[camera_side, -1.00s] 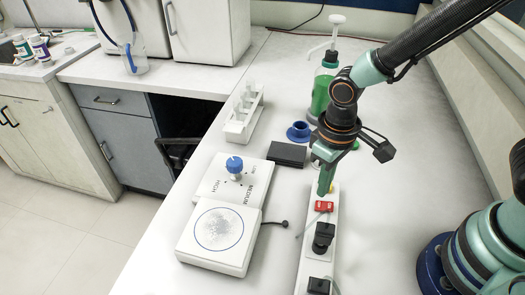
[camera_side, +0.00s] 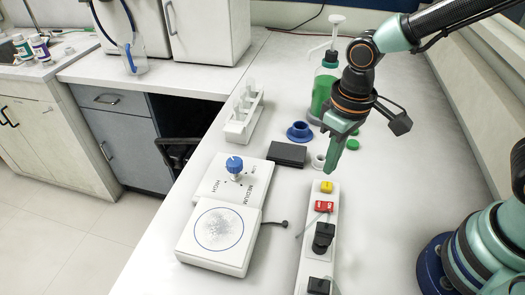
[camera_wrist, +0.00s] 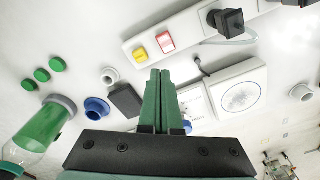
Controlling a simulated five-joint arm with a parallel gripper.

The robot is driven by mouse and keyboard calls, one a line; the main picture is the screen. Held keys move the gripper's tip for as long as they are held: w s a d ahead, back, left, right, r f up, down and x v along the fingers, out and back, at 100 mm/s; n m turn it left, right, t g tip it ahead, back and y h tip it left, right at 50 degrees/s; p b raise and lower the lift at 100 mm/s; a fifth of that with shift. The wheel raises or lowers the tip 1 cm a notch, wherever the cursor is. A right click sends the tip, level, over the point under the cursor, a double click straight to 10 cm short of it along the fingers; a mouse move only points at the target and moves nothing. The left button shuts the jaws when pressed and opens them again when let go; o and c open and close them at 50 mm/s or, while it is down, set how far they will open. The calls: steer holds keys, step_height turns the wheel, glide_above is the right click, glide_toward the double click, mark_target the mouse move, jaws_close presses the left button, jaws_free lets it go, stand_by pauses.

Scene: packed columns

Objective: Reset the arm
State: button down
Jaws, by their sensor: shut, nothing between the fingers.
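My gripper (camera_side: 331,172) is shut and empty. In the side view it hangs in the air above the bench, its tip a little above and past the far end of the power strip (camera_side: 301,262). In the wrist view the closed fingers (camera_wrist: 159,75) point toward the power strip (camera_wrist: 188,40). The strip carries a yellow switch (camera_side: 326,187), a red switch (camera_side: 324,206) and two black plugs. The wrist view also shows the yellow switch (camera_wrist: 140,54) and the red switch (camera_wrist: 166,41), apart from the fingertips.
A stirrer hotplate (camera_side: 217,232) with a blue knob (camera_side: 235,166) lies left of the strip. A black box (camera_side: 287,154), a blue flanged piece (camera_side: 299,131), green caps and a green bottle (camera_side: 323,88) stand behind. A white rack (camera_side: 242,118) is at the back left.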

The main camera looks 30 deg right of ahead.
steer(key=d+r+m+t, duration=0.2)
steer(key=d+r+t, duration=0.3)
steer(key=d+r, duration=0.7)
steer(key=shift+d+m, duration=0.3)
steer(key=shift+d, duration=0.1)
